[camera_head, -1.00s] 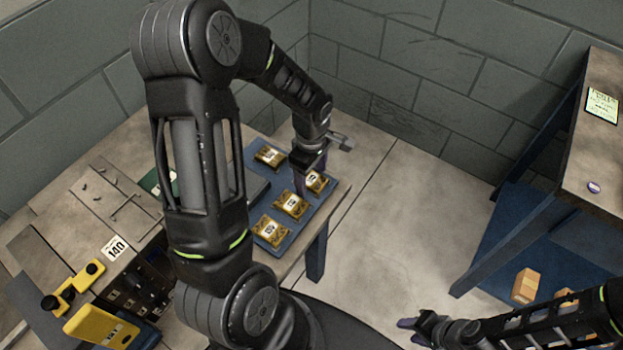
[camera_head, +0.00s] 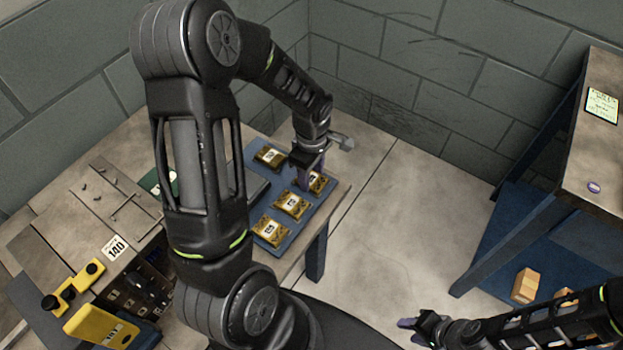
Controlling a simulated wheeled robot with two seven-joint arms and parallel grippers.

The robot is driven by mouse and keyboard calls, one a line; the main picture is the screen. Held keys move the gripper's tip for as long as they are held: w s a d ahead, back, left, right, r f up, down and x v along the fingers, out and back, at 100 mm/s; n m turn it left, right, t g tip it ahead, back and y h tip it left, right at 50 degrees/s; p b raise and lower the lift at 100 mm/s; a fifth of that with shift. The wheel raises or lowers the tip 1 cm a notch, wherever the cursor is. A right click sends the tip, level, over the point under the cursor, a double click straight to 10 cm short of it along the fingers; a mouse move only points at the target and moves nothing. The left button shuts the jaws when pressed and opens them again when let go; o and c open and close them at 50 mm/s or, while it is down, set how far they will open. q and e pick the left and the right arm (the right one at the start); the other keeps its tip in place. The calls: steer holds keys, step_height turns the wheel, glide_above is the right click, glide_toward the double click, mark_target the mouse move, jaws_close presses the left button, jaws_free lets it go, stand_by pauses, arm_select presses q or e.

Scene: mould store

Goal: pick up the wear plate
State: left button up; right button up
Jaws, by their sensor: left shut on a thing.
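Several similar gold-brown blocks with white labels lie on a blue mat (camera_head: 275,197) at the right end of the table. I take the one at the far right, under my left gripper, to be the wear plate (camera_head: 317,185). My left gripper (camera_head: 309,180) reaches down to it and is shut on it. The fingers hide part of it, and I cannot tell whether it is clear of the mat. My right gripper (camera_head: 407,324) is low at the bottom right, far from the mat. Whether its jaws are open or shut is unclear.
Other labelled blocks lie close by: one behind (camera_head: 269,157), one in the middle (camera_head: 291,205), one in front (camera_head: 270,231). Yellow items (camera_head: 100,327) are at the lower left. A blue-framed bench (camera_head: 598,165) stands right. Open floor (camera_head: 400,230) lies between.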

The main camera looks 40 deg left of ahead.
mark_target(312, 179)
arm_select(q)
jaws_close()
steer(key=shift+w+r, duration=0.15)
steer(key=shift+r, duration=0.4)
step_height(312, 179, up, 9)
steer(key=shift+b, duration=0.3)
stand_by(0.3)
